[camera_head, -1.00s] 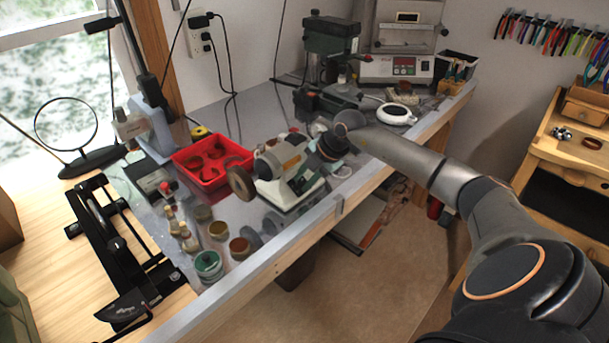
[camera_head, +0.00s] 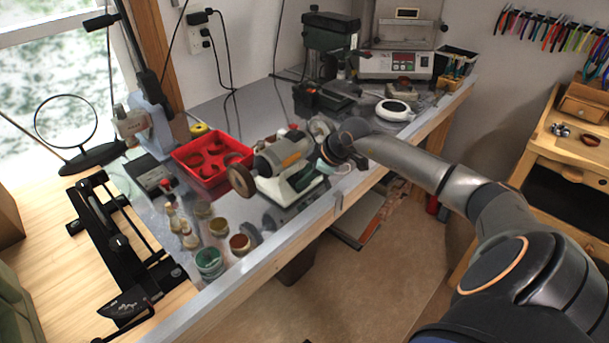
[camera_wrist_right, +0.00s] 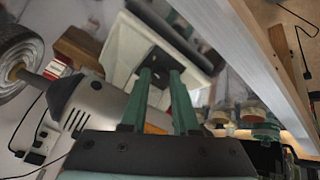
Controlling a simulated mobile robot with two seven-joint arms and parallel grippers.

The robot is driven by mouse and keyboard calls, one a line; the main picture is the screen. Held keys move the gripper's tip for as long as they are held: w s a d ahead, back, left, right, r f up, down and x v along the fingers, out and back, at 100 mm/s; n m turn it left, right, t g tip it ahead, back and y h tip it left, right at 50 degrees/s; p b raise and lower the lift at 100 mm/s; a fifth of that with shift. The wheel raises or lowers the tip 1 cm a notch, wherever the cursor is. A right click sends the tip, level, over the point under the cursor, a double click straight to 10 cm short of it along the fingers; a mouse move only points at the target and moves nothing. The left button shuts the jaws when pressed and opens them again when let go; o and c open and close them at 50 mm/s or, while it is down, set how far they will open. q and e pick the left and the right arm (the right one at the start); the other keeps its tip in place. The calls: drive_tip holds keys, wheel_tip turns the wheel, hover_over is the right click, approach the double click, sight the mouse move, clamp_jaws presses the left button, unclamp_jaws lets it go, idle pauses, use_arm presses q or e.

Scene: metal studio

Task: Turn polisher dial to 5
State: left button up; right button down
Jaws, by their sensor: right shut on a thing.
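The polisher (camera_head: 285,158), a pale bench machine with a grey motor body and a brown wheel at its left end, stands near the bench's front edge. In the right wrist view its body (camera_wrist_right: 90,105) fills the left and its pale base (camera_wrist_right: 125,50) the top middle. My right gripper (camera_wrist_right: 161,72) has its green fingers against a dark panel on the base, shut on a small part there, apparently the dial. The dial's marks and number cannot be read. In the head view my right wrist hides most of the gripper. My left gripper is out of view.
A red tray (camera_head: 207,178) and several small jars (camera_head: 208,262) lie left of the polisher. A green drill press (camera_head: 328,45) and a white round dish (camera_head: 394,108) stand behind. The floor in front of the bench is mostly clear.

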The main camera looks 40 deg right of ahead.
drive_tip(key=shift+m, duration=1.6)
drive_tip(key=c, duration=0.7)
unclamp_jaws()
drive_tip(key=shift+o, duration=0.2)
drive_tip(key=b+v, duration=0.2)
drive_tip(key=v, duration=1)
drive_tip(key=shift+s, duration=0.35)
drive_tip(key=shift+r, duration=0.2)
drive_tip(key=shift+a, duration=0.1)
